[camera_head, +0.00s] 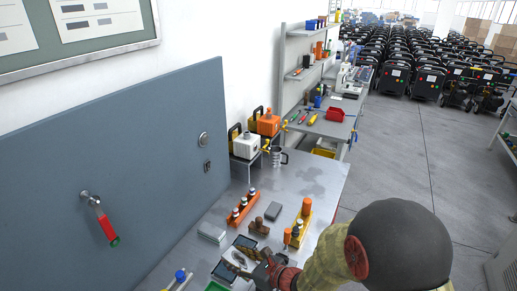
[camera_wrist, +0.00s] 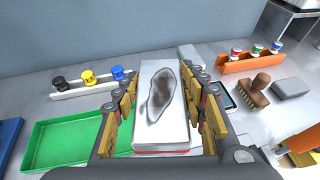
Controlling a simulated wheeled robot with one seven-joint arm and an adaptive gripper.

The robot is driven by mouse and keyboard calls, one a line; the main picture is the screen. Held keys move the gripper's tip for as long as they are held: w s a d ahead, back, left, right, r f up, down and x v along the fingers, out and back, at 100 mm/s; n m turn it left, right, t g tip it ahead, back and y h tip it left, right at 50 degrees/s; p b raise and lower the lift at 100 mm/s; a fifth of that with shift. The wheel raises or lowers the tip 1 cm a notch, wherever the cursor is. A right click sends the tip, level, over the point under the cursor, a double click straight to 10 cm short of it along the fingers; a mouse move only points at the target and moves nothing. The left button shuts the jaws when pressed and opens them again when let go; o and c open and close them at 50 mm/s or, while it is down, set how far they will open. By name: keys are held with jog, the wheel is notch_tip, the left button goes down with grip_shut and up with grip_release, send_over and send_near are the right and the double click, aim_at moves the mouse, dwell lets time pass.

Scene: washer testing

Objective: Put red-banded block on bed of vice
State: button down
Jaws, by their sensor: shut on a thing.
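My gripper (camera_wrist: 160,95) is shut on the red-banded block (camera_wrist: 161,88) in the wrist view. The block is a long pale piece with a dark smudge on its face and a red band (camera_wrist: 160,152) at its near end. The fingers lie along its left and right sides. In the head view my gripper (camera_head: 258,266) is low over the workbench, partly covered by my own arm, and the block is hard to make out there. I cannot pick out the vice or its bed in either view.
A green tray (camera_wrist: 45,146) and a white rack (camera_wrist: 85,93) with coloured caps lie left. Right are an orange bottle rack (camera_wrist: 250,64), a brush (camera_wrist: 250,97), a grey block (camera_wrist: 292,86) and a yellow rack (camera_head: 301,230). The bench (camera_head: 318,173) has clear space toward the back.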

jog(key=w+d+r+m+t+h, duration=0.2)
jog(key=w+d+r, duration=0.1)
jog(key=d, duration=0.6)
jog(key=w+d+r+m+t+h, duration=0.1)
jog(key=w+d+r+m+h, duration=0.15)
jog(key=d, duration=0.55)
jog(key=w+d+r+m+t+h, duration=0.2)
jog(key=w+d+r, duration=0.15)
jog(key=d, duration=0.55)
notch_tip(320, 180, down, 6)
jog(key=b, duration=0.5)
jog(key=shift+r, duration=0.1)
jog(key=shift+w+a, duration=0.1)
